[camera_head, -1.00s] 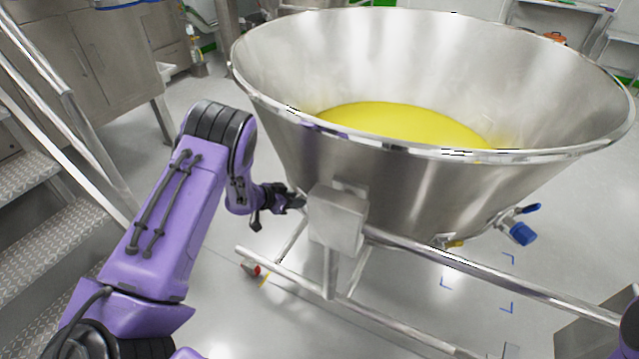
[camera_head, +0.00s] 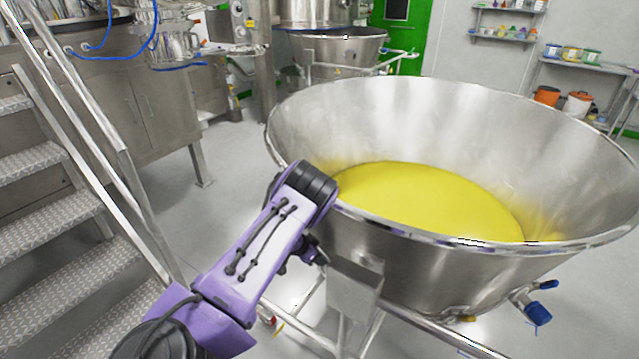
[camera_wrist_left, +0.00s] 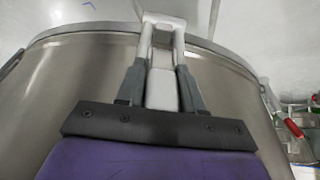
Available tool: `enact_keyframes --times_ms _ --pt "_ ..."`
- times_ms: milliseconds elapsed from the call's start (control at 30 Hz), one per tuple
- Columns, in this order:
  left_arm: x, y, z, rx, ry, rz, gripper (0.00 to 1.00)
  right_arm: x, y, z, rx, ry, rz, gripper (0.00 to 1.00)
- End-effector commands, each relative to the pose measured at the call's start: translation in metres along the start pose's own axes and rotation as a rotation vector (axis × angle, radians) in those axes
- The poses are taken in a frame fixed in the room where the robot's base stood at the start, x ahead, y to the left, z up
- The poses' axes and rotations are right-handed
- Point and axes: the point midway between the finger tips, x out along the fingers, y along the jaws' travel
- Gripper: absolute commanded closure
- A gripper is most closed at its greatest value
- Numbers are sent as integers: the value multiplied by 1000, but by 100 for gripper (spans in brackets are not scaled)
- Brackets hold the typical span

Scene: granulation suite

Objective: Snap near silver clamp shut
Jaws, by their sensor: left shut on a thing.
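I cannot make out a silver clamp for certain in any view. My left gripper shows in the head view (camera_head: 318,258) low beside the near left wall of the steel bowl (camera_head: 390,265), largely hidden by my purple forearm. In the left wrist view the gripper (camera_wrist_left: 164,35) has its two grey fingers closed around a pale silver piece (camera_wrist_left: 163,88) at the bowl's edge. I cannot tell what that piece is. The bowl (camera_wrist_left: 90,75) fills much of that view. My right gripper is not in view.
The wide bowl holds yellow material (camera_head: 430,195). A steel box bracket (camera_head: 355,290) joins it to a tubular frame. Metal stairs with a handrail (camera_head: 110,150) stand at left. Steel cabinets (camera_head: 130,110) and a second vessel (camera_head: 335,50) stand behind. Floor between stairs and bowl is clear.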

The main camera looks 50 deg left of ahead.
Motion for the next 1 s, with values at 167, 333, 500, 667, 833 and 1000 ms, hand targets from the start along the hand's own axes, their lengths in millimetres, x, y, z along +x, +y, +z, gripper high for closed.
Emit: enact_keyframes --times_ms 167,333,500,667,833,1000 --pt "1 1 0 5 -3 0 54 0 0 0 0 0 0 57" --pt "1 1 0 4 -1 0 43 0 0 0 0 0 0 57" --pt "-1 1 -1 4 0 0 43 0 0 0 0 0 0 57" --pt "-26 1 -3 2 1 0 43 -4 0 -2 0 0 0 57" --pt "-68 1 -3 4 0 0 43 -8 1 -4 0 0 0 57" --pt "-97 1 -2 4 -1 0 43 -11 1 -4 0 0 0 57"
